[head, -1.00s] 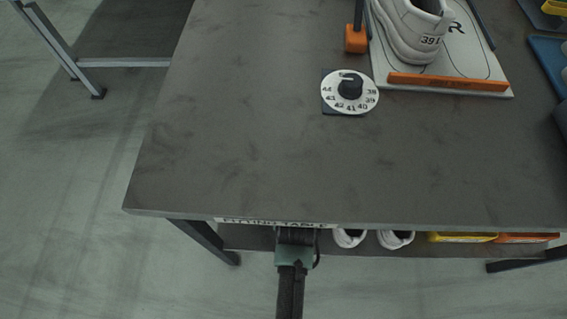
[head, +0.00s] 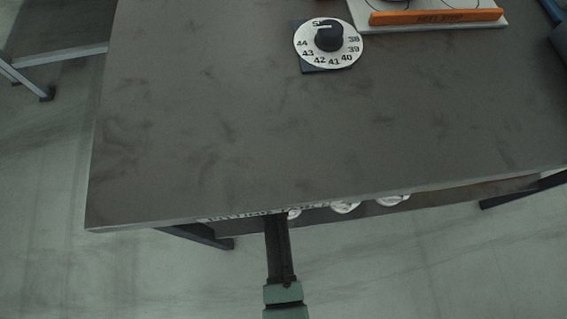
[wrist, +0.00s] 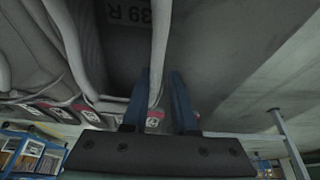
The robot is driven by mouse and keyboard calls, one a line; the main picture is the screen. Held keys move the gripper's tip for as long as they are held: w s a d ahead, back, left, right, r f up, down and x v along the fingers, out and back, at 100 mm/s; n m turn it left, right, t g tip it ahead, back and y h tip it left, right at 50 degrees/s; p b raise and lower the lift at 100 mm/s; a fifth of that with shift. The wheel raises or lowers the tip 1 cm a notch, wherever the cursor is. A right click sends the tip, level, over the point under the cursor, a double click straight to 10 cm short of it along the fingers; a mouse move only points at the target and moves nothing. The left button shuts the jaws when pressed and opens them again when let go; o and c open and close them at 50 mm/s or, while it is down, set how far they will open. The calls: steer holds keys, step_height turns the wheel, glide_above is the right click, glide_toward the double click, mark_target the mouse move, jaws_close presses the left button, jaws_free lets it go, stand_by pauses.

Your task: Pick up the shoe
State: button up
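Two white shoes (head: 345,207) and (head: 393,199) show only in part on the lower shelf, under the table's front edge in the head view. A smaller white bit (head: 293,213) shows left of them. My arm reaches under that edge, which hides my gripper there. In the wrist view, my gripper (wrist: 163,78) has two blue fingers standing apart. A long pale band (wrist: 159,45) runs down between them; it may be part of a shoe. I cannot tell whether the fingers touch it. Other pale curved shapes (wrist: 62,40) lie left of the fingers.
The tabletop (head: 250,120) spans above my arm. On it are a numbered dial (head: 328,43) and a board with an orange bar (head: 435,17). The wrist view shows a dark surface marked "39 R" (wrist: 126,13) and small labels (wrist: 80,108). Open floor lies left.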

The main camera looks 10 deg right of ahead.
steer(key=shift+w, duration=0.1)
steer(key=shift+c, duration=0.3)
jaws_close()
stand_by(1.1)
